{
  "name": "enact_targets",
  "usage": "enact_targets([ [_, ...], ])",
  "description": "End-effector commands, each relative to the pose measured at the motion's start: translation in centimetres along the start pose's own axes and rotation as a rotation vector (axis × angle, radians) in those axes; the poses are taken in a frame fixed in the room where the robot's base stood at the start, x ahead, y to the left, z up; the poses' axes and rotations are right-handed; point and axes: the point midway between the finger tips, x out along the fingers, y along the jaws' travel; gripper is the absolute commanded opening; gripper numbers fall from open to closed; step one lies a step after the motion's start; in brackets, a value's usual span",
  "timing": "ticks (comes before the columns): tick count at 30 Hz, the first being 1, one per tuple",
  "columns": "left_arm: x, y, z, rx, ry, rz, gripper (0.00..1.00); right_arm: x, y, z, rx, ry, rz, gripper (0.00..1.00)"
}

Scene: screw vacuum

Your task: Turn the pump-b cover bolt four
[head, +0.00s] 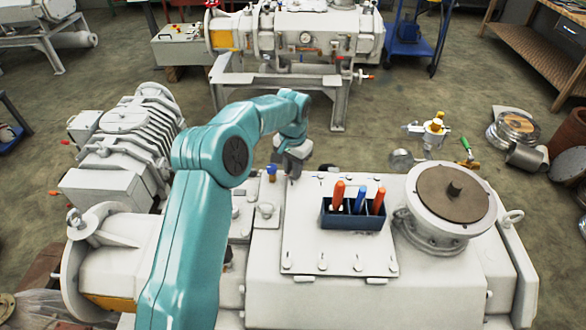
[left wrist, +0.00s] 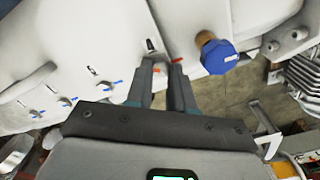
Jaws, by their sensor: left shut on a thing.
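The pump cover (head: 310,247) is a pale flat plate on top of the large white machine (head: 380,295), with bolts along its edges. My left gripper (head: 292,174) points down at the cover's far left corner. In the left wrist view its two dark fingers (left wrist: 168,68) are shut on a cover bolt, which they mostly hide. A small red mark (left wrist: 178,60) shows beside the fingertips. Several other bolts (left wrist: 87,84) with blue marks run along the plate edge to the left. I cannot read any bolt number. My right gripper is not in view.
A blue tray (head: 353,219) with orange and blue-handled tools stands on the cover. A blue-capped fitting (left wrist: 218,57) is close right of the fingers in the left wrist view. A round flange (head: 452,192) rises right of the cover. A finned machine (head: 125,135) stands left.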

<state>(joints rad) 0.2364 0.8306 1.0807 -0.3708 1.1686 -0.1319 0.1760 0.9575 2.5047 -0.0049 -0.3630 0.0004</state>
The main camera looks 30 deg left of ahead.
Motion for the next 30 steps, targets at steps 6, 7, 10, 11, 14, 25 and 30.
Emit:
enact_targets([
  [6,0.3,0.0,0.2,-0.204,-0.009,0.001,0.0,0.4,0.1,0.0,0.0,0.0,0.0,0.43],
  [7,0.4,0.0,0.2,-0.233,-0.009,0.001,0.0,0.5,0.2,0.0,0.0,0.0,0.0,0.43],
  [10,0.4,0.1,0.2,-0.327,-0.01,0.001,0.0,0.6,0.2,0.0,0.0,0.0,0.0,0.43],
  [11,0.4,0.1,0.2,-0.356,-0.01,0.001,0.0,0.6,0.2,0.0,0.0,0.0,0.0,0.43],
  [14,0.4,0.1,0.2,-0.451,-0.01,0.0,0.0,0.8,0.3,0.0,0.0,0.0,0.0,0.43],
  [25,0.5,0.1,0.2,-0.801,-0.013,-0.001,0.0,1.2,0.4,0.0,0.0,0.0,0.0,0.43],
  [30,0.5,0.2,0.3,-0.963,-0.015,-0.003,0.0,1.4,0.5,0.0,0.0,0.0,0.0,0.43],
])
